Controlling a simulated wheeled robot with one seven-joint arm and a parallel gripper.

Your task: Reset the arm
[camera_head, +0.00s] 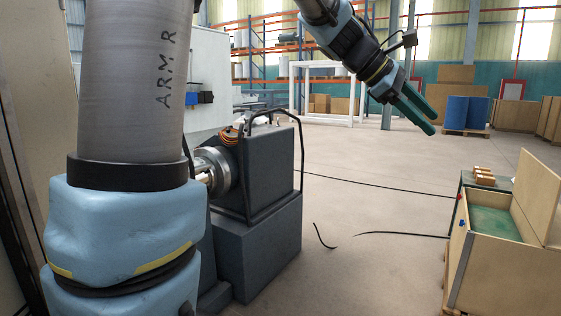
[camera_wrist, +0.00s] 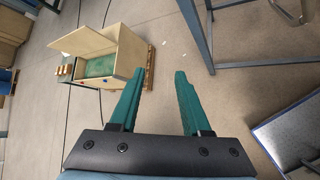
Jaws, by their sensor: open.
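My gripper (camera_head: 422,114) is raised in the upper right of the head view, its green fingers pointing down and to the right. In the wrist view its two green fingers (camera_wrist: 158,98) stand apart with bare floor between them, so it is open and empty. It touches nothing. My arm's blue and grey links fill the left of the head view and hide part of the machine behind them.
A dark grey extruder machine (camera_head: 262,230) stands left of centre. Blue barrels (camera_head: 467,112) stand far back. Cables lie on the otherwise clear middle floor.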

